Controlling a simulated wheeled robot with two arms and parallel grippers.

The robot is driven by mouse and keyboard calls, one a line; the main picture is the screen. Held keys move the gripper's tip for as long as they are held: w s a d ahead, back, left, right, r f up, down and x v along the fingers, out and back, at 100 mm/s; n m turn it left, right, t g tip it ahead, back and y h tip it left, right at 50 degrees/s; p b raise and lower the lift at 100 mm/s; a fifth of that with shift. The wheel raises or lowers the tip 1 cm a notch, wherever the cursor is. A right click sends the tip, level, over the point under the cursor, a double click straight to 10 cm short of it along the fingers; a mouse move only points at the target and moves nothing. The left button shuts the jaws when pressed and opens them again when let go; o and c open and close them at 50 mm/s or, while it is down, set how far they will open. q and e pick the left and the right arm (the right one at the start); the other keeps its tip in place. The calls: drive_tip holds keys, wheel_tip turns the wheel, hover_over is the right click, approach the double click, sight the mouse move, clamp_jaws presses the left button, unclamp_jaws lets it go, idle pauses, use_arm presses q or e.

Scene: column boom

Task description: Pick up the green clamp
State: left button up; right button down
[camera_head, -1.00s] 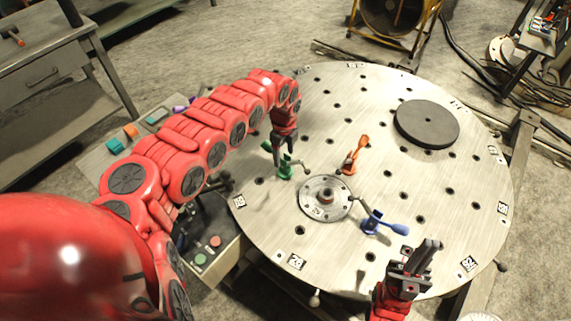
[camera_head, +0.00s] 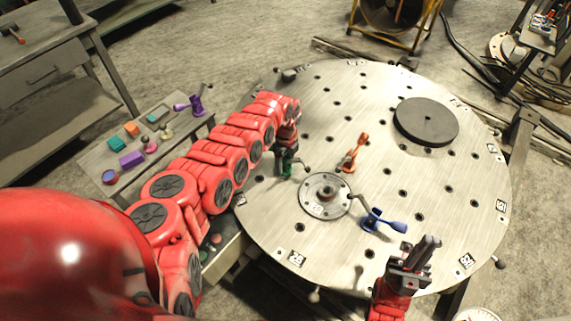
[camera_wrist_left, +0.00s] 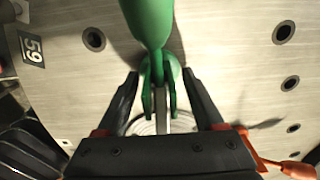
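The green clamp (camera_head: 288,172) stands on the round metal table, partly hidden behind my left gripper (camera_head: 287,152) in the head view. In the left wrist view the green clamp (camera_wrist_left: 152,25) runs from the top edge down between the fingers of my left gripper (camera_wrist_left: 160,77). The fingers are spread on either side of it, with a visible gap on each side. My right gripper (camera_head: 425,252) is over the table's front right edge, apart from the clamps. I cannot tell how far its fingers are apart.
An orange clamp (camera_head: 352,154) and a blue clamp (camera_head: 378,221) stand near the hub plate (camera_head: 325,194) on the round table (camera_head: 440,195). A dark disc (camera_head: 427,123) lies at the back right. A side table at left bears a purple clamp (camera_head: 195,103) and small blocks.

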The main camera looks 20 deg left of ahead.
use_arm(q)
clamp_jaws()
drive_tip(key=shift+r, duration=0.15)
